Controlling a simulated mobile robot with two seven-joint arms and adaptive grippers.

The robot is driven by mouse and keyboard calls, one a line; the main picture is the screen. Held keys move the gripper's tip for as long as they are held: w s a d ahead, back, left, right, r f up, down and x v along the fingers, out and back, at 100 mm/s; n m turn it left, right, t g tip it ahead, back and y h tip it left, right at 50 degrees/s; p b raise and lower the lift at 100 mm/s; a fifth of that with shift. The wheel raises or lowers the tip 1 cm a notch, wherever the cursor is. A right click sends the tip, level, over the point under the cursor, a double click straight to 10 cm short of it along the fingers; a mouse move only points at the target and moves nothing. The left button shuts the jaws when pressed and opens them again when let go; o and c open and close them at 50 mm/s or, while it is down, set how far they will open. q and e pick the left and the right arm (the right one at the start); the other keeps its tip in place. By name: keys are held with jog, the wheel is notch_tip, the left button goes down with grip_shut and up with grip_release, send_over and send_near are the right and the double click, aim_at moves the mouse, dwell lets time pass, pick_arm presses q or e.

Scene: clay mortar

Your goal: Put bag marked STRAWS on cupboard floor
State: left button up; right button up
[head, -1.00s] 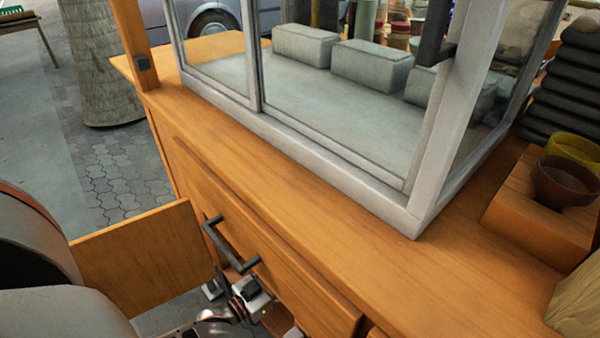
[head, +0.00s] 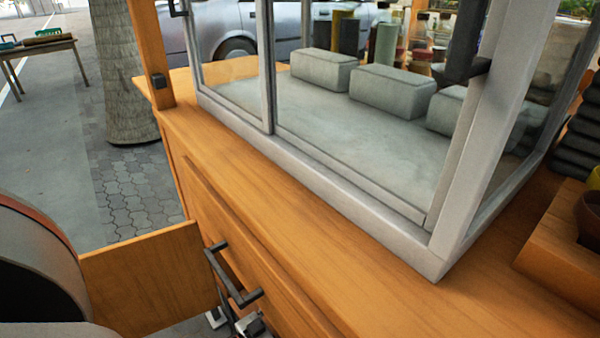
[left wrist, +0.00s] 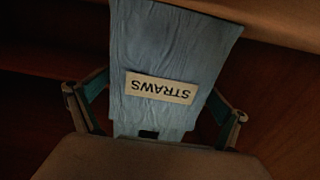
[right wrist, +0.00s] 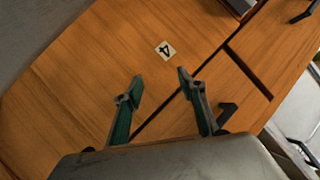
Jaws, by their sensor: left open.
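The blue bag marked STRAWS (left wrist: 175,60) shows in the left wrist view, its pale label upside down in the picture. It is inside a dark wooden space, and its wide end reaches a lighter wooden surface (left wrist: 285,22) at the top. My left gripper (left wrist: 157,115) is open, one finger on each side of the bag's narrow end. Whether the bag rests on that surface is unclear. My right gripper (right wrist: 158,85) is open and empty in front of a wooden panel marked 4 (right wrist: 165,50). The head view hides the bag and cupboard inside.
An open wooden door (head: 145,285) sticks out at lower left in the head view. A drawer with a dark handle (head: 232,280) is beside it. A glass case (head: 350,180) stands on the counter (head: 215,130). Another dark handle (right wrist: 228,115) is near my right fingers.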

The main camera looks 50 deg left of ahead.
pick_arm(q)
jog(key=shift+s+r, duration=0.1)
jog(key=shift+r, duration=0.15)
jog(key=s, duration=0.3)
jog(key=s+p, duration=0.1)
jog(key=s, duration=0.3)
jog(key=s+a, duration=0.1)
jog(key=s, duration=0.2)
jog(key=shift+s+p, duration=0.2)
jog(key=shift+p, duration=0.1)
jog(key=shift+s+f, duration=0.1)
jog(key=shift+s, duration=0.6)
pick_arm(e)
jog(key=shift+w+d+n, duration=0.2)
jog(key=shift+d+n, duration=0.75)
jog(key=shift+n, duration=0.25)
